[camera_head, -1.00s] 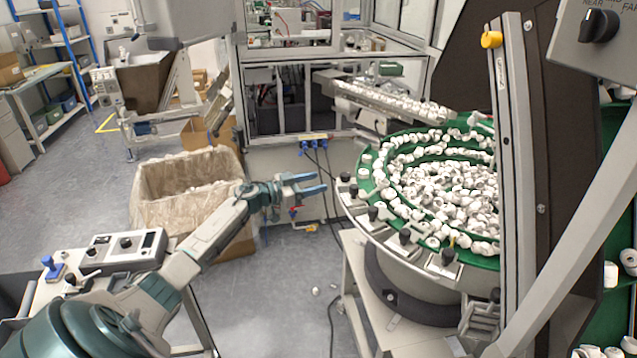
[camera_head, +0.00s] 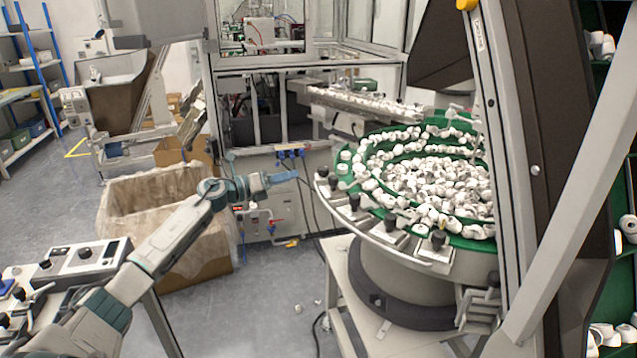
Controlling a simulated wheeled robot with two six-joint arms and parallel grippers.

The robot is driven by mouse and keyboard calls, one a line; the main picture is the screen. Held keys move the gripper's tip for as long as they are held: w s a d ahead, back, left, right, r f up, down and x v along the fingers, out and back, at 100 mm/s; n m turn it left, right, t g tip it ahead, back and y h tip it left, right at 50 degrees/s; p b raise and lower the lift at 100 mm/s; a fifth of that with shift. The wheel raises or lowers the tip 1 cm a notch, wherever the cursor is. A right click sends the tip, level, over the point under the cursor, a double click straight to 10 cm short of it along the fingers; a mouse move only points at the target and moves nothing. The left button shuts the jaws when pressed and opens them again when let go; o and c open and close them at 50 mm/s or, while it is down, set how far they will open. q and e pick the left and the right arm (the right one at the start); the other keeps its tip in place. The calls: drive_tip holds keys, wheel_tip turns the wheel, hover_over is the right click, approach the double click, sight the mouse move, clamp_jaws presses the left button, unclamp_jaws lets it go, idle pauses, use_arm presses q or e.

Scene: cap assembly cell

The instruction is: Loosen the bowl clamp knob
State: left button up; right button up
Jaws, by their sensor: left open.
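The vibratory bowl (camera_head: 372,236) stands at the right, with a green inside full of white caps. Several black clamp knobs sit along its near rim: one at the left (camera_head: 333,182), one beside it (camera_head: 354,202), one farther right (camera_head: 390,223) and one at the front (camera_head: 437,239). My left gripper (camera_head: 290,177), with blue fingers, is in the air left of the rim, apart from the leftmost knob. It is open and empty, seen nearly edge-on. My right gripper is not in view.
A cardboard box with a plastic liner (camera_head: 150,192) stands behind my left arm. A control panel (camera_head: 75,262) is at lower left. A slanted grey post (camera_head: 497,150) stands before the bowl's right side. A feed track (camera_head: 365,103) runs behind the bowl.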

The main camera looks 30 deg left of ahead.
sight(319, 169)
use_arm(q)
drive_tip(key=shift+w+d+m+p, duration=0.45)
drive_tip(key=shift+w+d+m, duration=0.45)
drive_tip(key=shift+w+m, duration=0.45)
drive_tip(key=shift+w+d+m+p, duration=0.4)
drive_tip(key=shift+w+d+m, duration=0.55)
drive_tip(key=shift+w, duration=0.75)
drive_tip(key=shift+w+d+m+p, duration=0.45)
drive_tip(key=shift+w+d+m, duration=0.35)
drive_tip(key=shift+w+m, duration=0.6)
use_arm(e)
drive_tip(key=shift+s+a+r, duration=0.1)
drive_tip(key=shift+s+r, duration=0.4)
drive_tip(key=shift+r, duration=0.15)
use_arm(q)
drive_tip(key=shift+w, duration=0.1)
